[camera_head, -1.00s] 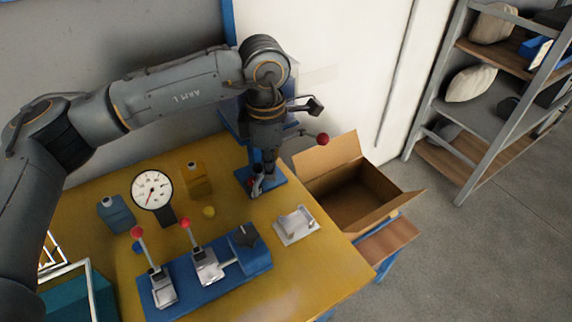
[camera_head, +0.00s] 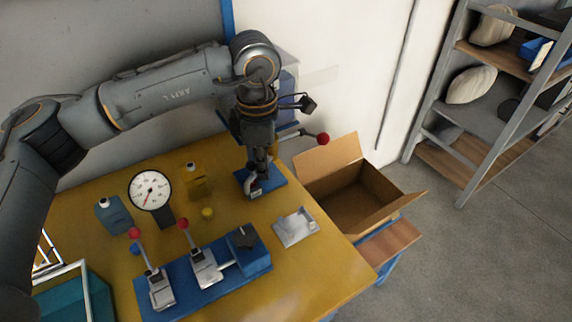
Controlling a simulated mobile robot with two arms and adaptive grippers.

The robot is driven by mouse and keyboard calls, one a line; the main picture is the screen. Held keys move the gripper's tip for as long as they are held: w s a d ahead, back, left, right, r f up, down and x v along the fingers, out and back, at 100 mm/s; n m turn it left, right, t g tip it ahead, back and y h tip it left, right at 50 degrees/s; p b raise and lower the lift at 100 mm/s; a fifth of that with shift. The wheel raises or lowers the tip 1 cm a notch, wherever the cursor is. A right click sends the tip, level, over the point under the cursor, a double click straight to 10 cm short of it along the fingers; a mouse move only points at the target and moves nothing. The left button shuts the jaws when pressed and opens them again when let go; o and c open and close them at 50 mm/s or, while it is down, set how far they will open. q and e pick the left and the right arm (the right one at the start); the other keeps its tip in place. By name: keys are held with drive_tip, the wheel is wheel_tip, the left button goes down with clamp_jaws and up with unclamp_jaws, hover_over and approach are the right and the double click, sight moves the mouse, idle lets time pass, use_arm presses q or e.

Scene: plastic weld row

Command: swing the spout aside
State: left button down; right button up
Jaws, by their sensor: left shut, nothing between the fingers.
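My left gripper (camera_head: 257,184) points down over the blue base (camera_head: 274,181) of a device at the back of the yellow table. Its fingers are shut with nothing between them. The device's blue body (camera_head: 287,92) shows behind my arm, and a lever with a red ball (camera_head: 322,138) sticks out to the right. I cannot make out a spout for certain; my gripper and wrist cover the front of the device. My right gripper is not in view.
A blue plate with red-knobbed levers (camera_head: 205,270) stands at the table's front. A dial gauge (camera_head: 150,191), a blue bottle (camera_head: 115,217) and a yellow bottle (camera_head: 194,180) stand left. A metal plate (camera_head: 295,227) lies right. An open cardboard box (camera_head: 354,195) sits beyond the table edge.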

use_arm(q)
drive_tip(key=shift+a, duration=0.4)
drive_tip(key=shift+w+a+b, duration=0.1)
drive_tip(key=shift+b, duration=0.2)
drive_tip(key=shift+w+a, duration=0.1)
drive_tip(key=shift+a, duration=0.3)
drive_tip(key=shift+d, duration=0.1)
wheel_tip(320, 180, up, 7)
drive_tip(key=s+d+p, duration=0.1)
drive_tip(key=p, duration=0.1)
drive_tip(key=shift+p, duration=0.35)
idle(0.6)
idle(0.3)
